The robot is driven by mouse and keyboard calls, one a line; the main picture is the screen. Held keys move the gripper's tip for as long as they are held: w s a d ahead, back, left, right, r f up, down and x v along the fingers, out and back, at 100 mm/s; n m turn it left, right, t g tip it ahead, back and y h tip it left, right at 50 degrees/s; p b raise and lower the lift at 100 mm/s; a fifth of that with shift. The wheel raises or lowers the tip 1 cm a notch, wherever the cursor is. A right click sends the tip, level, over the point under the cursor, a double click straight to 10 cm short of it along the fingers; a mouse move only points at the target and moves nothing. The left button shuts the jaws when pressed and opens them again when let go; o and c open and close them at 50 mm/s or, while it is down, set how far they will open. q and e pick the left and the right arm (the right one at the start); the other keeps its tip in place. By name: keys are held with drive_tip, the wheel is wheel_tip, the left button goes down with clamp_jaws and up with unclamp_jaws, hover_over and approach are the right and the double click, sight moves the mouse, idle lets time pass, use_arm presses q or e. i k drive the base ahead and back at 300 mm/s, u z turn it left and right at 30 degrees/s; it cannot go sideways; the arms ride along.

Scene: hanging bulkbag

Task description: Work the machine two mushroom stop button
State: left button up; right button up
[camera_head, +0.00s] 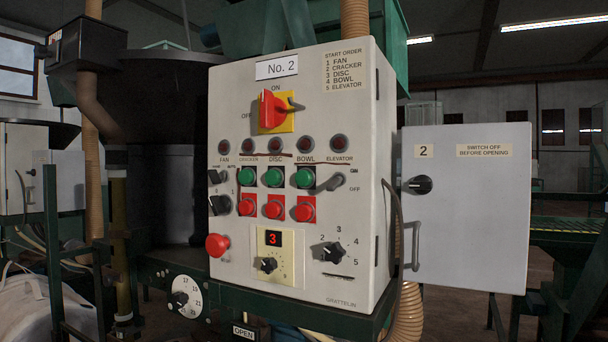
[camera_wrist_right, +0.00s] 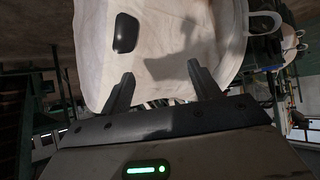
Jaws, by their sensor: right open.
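The machine two control box (camera_head: 300,170), a pale panel labelled "No. 2", fills the middle of the head view. Its red mushroom stop button (camera_head: 217,245) sticks out at the panel's lower left, below a black knob. Whether it is pressed in or out I cannot tell. Neither gripper shows in the head view. In the right wrist view my right gripper (camera_wrist_right: 158,85) is open and empty, its two dark fingers apart. It faces a whitish bag (camera_wrist_right: 185,75) with a dark oval patch; the stop button is not in that view.
A red main switch (camera_head: 272,110) sits on a yellow plate, with green and red push buttons below. A grey cabinet door (camera_head: 468,205) stands to the right. A white dial (camera_head: 184,297) is below left. A large bag (camera_head: 45,310) lies at the lower left.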

sight(217, 245)
drive_tip(key=u, duration=1.8)
drive_tip(key=k, duration=0.85)
drive_tip(key=z, duration=1.65)
drive_tip(key=i, duration=0.5)
drive_tip(key=z, duration=0.05)
